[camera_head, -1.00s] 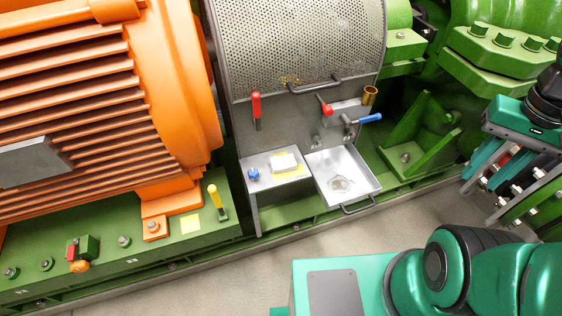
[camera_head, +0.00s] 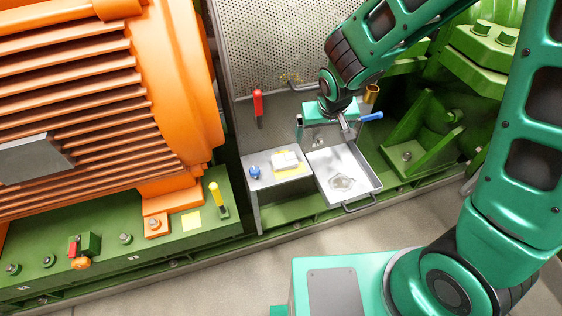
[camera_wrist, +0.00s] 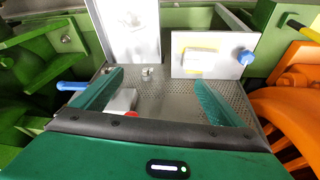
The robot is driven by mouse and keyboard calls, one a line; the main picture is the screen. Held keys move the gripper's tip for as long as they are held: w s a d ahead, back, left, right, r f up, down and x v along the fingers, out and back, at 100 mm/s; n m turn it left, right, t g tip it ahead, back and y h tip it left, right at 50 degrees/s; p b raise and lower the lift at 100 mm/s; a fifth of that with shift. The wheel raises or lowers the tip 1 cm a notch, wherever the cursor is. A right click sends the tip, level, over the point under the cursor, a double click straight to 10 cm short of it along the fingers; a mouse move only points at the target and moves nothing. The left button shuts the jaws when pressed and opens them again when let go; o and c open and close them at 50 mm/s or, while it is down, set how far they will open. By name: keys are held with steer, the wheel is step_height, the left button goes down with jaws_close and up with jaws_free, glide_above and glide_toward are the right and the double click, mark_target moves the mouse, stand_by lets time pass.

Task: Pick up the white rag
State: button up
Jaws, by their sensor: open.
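The white rag (camera_head: 284,158) lies on a yellow patch on a small grey shelf (camera_head: 262,184), left of the metal tray. In the wrist view the rag (camera_wrist: 200,53) looks whitish on its yellow patch on the shelf (camera_wrist: 240,68), up and right of the space between the fingers. My gripper (camera_head: 322,125) is above and behind the tray, to the right of the rag and apart from it. Its two teal fingers (camera_wrist: 159,77) are spread wide in the wrist view, with no rag between them.
A blue knob (camera_head: 254,172) sits on the shelf left of the rag. The metal tray (camera_head: 368,181) holds a small pale item. A red handle (camera_head: 258,104), a blue lever (camera_head: 370,117) and a brass cup (camera_head: 371,94) stand near the perforated guard (camera_head: 265,45). An orange motor (camera_head: 90,100) fills the left.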

steer(key=n+y, duration=0.1)
glide_toward(285, 159)
steer(key=shift+x, duration=4.2)
steer(key=shift+s, duration=0.15)
steer(key=c, duration=1.1)
